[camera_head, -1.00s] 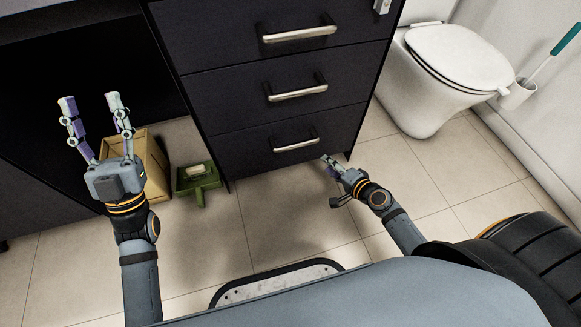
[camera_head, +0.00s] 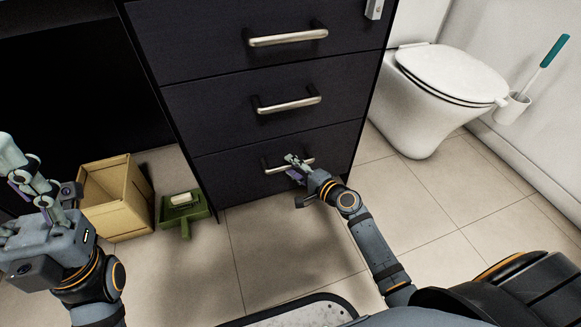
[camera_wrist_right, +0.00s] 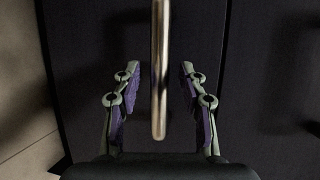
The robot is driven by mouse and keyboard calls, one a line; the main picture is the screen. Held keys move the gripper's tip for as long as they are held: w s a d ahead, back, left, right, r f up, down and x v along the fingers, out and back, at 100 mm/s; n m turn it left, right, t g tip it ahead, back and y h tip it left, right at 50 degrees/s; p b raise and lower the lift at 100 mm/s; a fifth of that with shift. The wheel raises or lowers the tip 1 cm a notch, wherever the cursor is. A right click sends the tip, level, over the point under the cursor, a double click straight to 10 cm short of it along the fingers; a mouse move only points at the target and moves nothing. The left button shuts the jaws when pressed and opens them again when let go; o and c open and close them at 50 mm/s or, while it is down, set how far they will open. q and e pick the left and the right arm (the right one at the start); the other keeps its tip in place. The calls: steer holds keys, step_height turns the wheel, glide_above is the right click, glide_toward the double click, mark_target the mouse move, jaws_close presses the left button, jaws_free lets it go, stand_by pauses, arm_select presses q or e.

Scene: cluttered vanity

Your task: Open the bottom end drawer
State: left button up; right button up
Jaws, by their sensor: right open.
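The dark drawer unit has three stacked drawers with metal bar handles. The bottom drawer (camera_head: 235,187) is closed, flush with those above. Its handle (camera_head: 273,169) is partly hidden by my right gripper (camera_head: 292,167). In the right wrist view the handle bar (camera_wrist_right: 160,70) runs between the two spread fingers of my right gripper (camera_wrist_right: 160,78), with gaps on both sides. The right gripper is open and not closed on the bar. My left gripper (camera_head: 32,178) is at the left edge of the head view, its fingers apart and empty, away from the drawers.
A wooden box (camera_head: 118,202) and a green dustpan-like tray (camera_head: 183,213) with a pale block stand on the floor left of the drawers. A toilet (camera_head: 430,100) and brush holder (camera_head: 513,107) are at right. The tiled floor (camera_head: 290,230) before the drawers is clear.

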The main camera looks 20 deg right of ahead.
steer(key=shift+x, duration=0.75)
steer(key=shift+f, duration=0.1)
jaws_close()
